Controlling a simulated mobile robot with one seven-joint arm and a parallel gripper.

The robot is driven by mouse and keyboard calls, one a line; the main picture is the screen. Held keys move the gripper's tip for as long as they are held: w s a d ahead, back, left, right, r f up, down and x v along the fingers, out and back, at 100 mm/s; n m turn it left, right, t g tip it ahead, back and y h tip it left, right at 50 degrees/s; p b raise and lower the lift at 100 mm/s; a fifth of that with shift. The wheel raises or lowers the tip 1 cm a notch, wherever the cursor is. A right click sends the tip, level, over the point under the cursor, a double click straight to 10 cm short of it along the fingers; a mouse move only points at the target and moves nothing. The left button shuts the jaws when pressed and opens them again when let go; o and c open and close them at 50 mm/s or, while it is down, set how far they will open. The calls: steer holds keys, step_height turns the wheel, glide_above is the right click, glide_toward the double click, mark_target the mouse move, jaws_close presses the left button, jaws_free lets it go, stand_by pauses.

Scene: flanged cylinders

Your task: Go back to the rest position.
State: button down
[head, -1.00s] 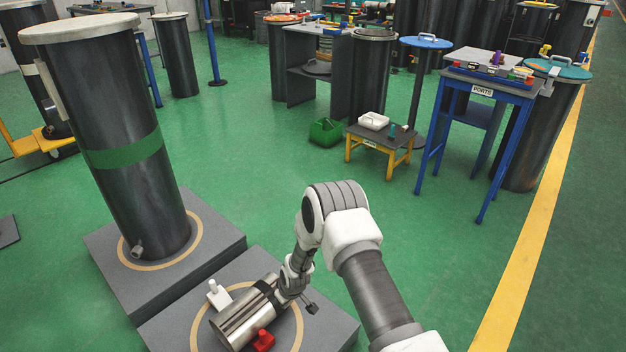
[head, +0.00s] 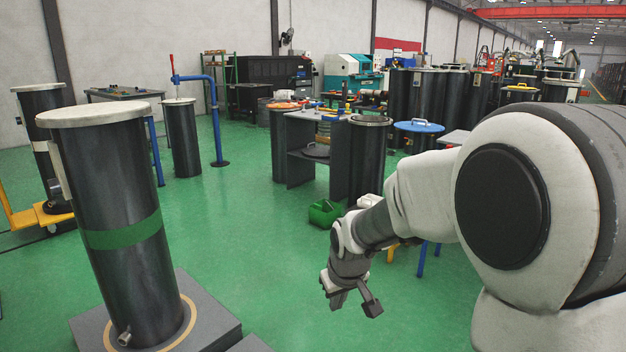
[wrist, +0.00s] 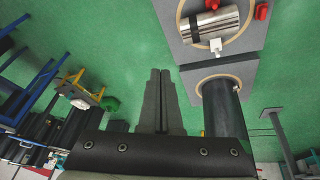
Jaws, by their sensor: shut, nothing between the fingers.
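My gripper (head: 351,298) is in the air over the green floor, right of the tall dark cylinder, in the head view. In the wrist view my gripper (wrist: 160,72) shows its two fingers together, with nothing between them. My arm is raised and folded at the right of the head view, large and close to the camera. The tall dark cylinder (head: 118,190), with a pale lid and a green band, stands upright on a grey plinth (head: 208,322). In the wrist view a shiny metal cylinder (wrist: 225,22) lies on another plinth (wrist: 185,45), apart from my gripper.
A white fitting (wrist: 215,46) and a red one (wrist: 262,11) are by the metal cylinder. A green bin (head: 324,212) and a dark workbench (head: 300,150) stand behind my gripper. My arm partly hides a blue table. Green floor is free in the middle.

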steer(key=s+d+r+m, duration=0.2)
steer(key=s+d+r, duration=0.4)
steer(key=s+r, duration=0.45)
steer(key=s+d+r+m+t, duration=0.1)
steer(key=s+d+r+m, duration=0.15)
steer(key=s, duration=1.25)
step_height(320, 180, up, 23)
steer(key=p, duration=2.3)
steer(key=shift+w+d+f+h, duration=0.2)
steer(key=shift+d+h, duration=0.1)
steer(key=shift+h, duration=0.1)
